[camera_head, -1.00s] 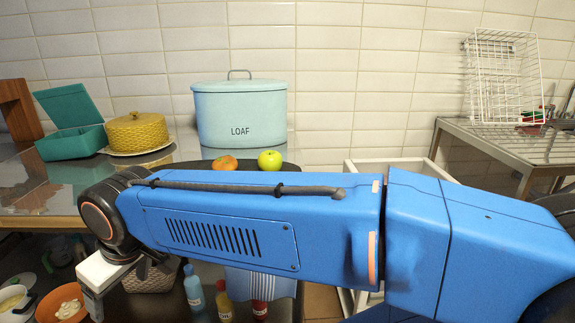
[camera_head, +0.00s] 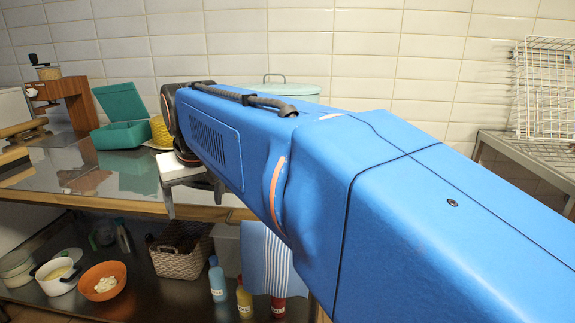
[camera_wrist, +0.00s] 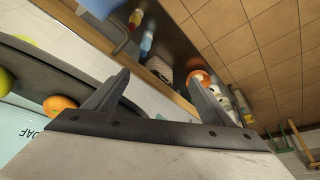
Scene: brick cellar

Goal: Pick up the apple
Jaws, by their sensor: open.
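The apple (camera_wrist: 5,82) is a yellow-green round fruit, cut off by the left edge of the wrist view. It lies by a dark rounded board (camera_wrist: 62,78), with an orange fruit (camera_wrist: 61,104) nearer my gripper and a yellow fruit (camera_wrist: 27,39) at the upper left. In the head view my own arm hides all these fruits. My gripper (camera_wrist: 158,78) is open, with nothing between its fingers. The fruits are to the left of the fingers in the wrist view, apart from them. In the head view the gripper (camera_head: 207,185) is partly hidden at the counter's front.
A teal open box (camera_head: 122,118) and a mostly hidden yellow cover (camera_head: 160,131) stand on the counter (camera_head: 60,178). The pale blue LOAF bin (camera_head: 305,88) is behind my arm. A basket (camera_head: 183,262), bowls and bottles fill the lower shelf. A wire rack (camera_head: 547,90) stands at right.

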